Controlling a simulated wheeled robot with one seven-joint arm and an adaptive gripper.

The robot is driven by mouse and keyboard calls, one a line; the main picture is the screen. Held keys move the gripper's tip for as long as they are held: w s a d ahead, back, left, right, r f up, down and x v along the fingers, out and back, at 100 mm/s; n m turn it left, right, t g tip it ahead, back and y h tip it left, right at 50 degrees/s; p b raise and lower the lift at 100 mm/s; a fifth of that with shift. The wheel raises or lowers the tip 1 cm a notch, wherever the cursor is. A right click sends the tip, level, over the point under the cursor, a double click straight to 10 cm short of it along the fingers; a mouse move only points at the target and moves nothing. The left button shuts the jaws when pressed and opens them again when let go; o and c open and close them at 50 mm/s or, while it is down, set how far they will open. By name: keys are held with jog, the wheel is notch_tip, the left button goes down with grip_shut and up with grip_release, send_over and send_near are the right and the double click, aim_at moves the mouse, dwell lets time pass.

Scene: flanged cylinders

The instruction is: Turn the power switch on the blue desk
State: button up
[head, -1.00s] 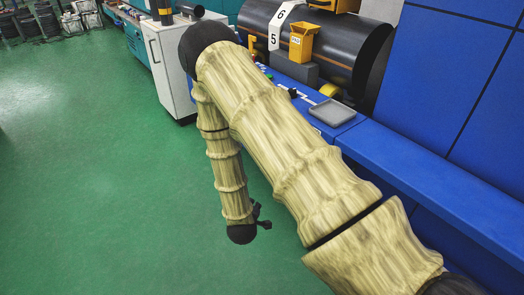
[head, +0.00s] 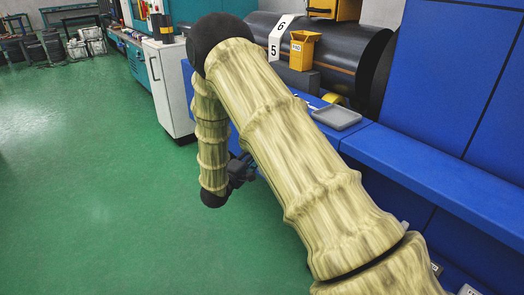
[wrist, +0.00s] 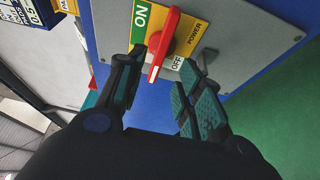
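The red power switch handle (wrist: 164,45) shows in the wrist view on a grey panel (wrist: 235,40). A green ON label (wrist: 140,20) lies to its left, a white OFF label (wrist: 177,62) to its right, and a yellow POWER label (wrist: 196,33) beyond. The handle slants, its lower end between ON and OFF. My gripper (wrist: 160,88) is open, its fingers on either side of the handle's lower end; I cannot tell if they touch it. In the head view my gripper (head: 242,170) is beside the blue desk (head: 430,175), with the switch hidden behind my arm.
A grey tray (head: 337,117) and a yellow bin (head: 304,50) are on or above the desk. A large dark cylinder (head: 350,55) lies behind. A white cabinet (head: 170,90) stands at the desk's left. The green floor (head: 90,190) is clear.

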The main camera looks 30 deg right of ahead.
jog(key=b+x, duration=0.1)
jog(key=x, duration=0.6)
jog(key=shift+w+d, duration=0.15)
jog(key=shift+d, duration=0.1)
jog(key=shift+f, duration=0.1)
grip_shut()
